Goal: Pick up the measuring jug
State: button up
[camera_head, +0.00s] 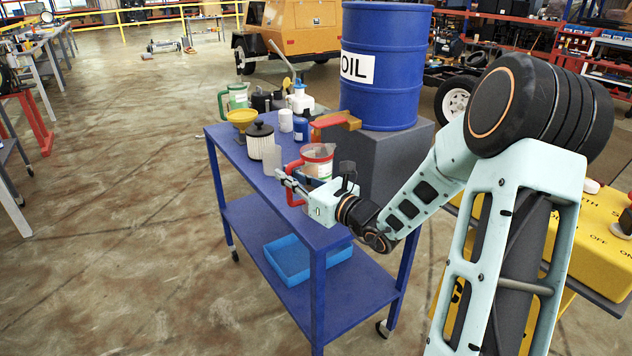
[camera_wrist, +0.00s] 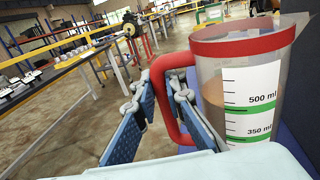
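The measuring jug (camera_head: 318,153) is clear with a red rim and a red handle, and stands upright on the blue cart's top. In the wrist view the jug (camera_wrist: 245,85) fills the right side, with white labels marked 500 ml and 350 ml and brownish contents. My gripper (camera_head: 284,178) is at the jug's handle side. In the wrist view my gripper (camera_wrist: 165,112) is open, its fingers on either side of the red handle, the right one within the handle loop. A gap shows between the left finger and the handle. The jug's base is hidden.
The blue cart (camera_head: 235,155) also holds a white ribbed filter (camera_head: 260,142), a yellow funnel (camera_head: 241,116), a green jug (camera_head: 236,97) and several bottles. A blue oil drum (camera_head: 385,65) stands behind. A blue tray (camera_head: 290,262) sits on the lower shelf.

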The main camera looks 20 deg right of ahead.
grip_shut()
jog(key=shift+r, duration=0.25)
